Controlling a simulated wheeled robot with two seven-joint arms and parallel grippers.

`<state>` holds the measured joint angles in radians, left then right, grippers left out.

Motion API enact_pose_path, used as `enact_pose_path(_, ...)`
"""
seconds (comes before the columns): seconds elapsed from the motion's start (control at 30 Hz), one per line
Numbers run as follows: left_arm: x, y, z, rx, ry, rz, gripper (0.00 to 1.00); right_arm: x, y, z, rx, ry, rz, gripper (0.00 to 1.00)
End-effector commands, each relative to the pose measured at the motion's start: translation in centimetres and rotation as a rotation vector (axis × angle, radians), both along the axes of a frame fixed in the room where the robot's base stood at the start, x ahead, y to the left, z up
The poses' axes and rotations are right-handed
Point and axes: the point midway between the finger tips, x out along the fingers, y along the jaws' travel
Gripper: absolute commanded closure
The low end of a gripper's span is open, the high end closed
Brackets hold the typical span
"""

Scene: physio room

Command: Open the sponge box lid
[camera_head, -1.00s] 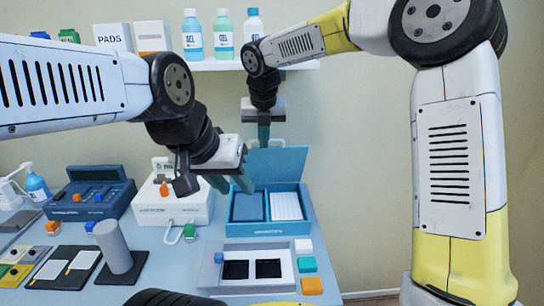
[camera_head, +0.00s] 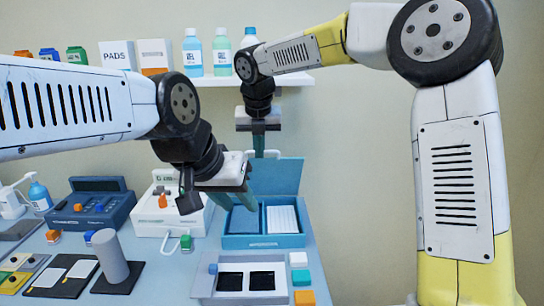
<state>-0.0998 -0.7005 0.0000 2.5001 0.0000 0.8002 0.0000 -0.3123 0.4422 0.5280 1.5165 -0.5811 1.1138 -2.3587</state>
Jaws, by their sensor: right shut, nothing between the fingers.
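The sponge box (camera_head: 264,241) is a teal box on the table. Its lid (camera_head: 280,176) stands raised at the back, leaning slightly backward. A blue block (camera_head: 247,220) and a white ribbed block (camera_head: 282,219) lie inside. A pale loop handle (camera_head: 273,153) shows at the lid's top edge. My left gripper (camera_head: 237,199) is open, its fingers over the box's left side and partly hiding lid and interior. My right gripper (camera_head: 259,146) is shut and empty, pointing down at the lid's top edge near the handle. I cannot tell whether it touches the lid.
A white case (camera_head: 170,218) and a dark blue case (camera_head: 90,211) stand left of the box. A white tray with black recesses (camera_head: 243,292) lies in front, beside small coloured blocks (camera_head: 301,277). A grey cylinder (camera_head: 111,257) stands front left. A bottle shelf (camera_head: 292,80) hangs behind.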

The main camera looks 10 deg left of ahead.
Motion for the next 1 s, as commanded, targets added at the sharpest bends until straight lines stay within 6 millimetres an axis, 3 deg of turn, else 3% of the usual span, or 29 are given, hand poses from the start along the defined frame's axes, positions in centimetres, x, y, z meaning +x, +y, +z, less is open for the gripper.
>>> enact_pose_path(0.2,0.0,0.0,0.0,0.000,0.000,0.000,0.64,0.4,0.2,4.2,0.001,-0.002,0.001,1.00)
enact_pose_path(0.43,0.0,0.0,0.0,0.000,0.000,0.000,0.64,0.4,0.1,6.8,-0.001,0.000,0.002,1.00)
enact_pose_path(0.57,0.0,0.0,0.0,0.000,0.000,0.000,0.64,-0.7,-0.4,7.3,0.004,-0.034,0.001,1.00)
enact_pose_path(0.8,0.0,0.0,0.0,0.000,0.000,0.000,0.64,-4.6,-2.1,6.4,0.025,-0.140,0.000,1.00)
enact_pose_path(1.0,0.0,0.0,0.0,0.000,0.000,0.000,0.64,-5.1,-2.3,5.1,0.031,-0.159,0.001,1.00)
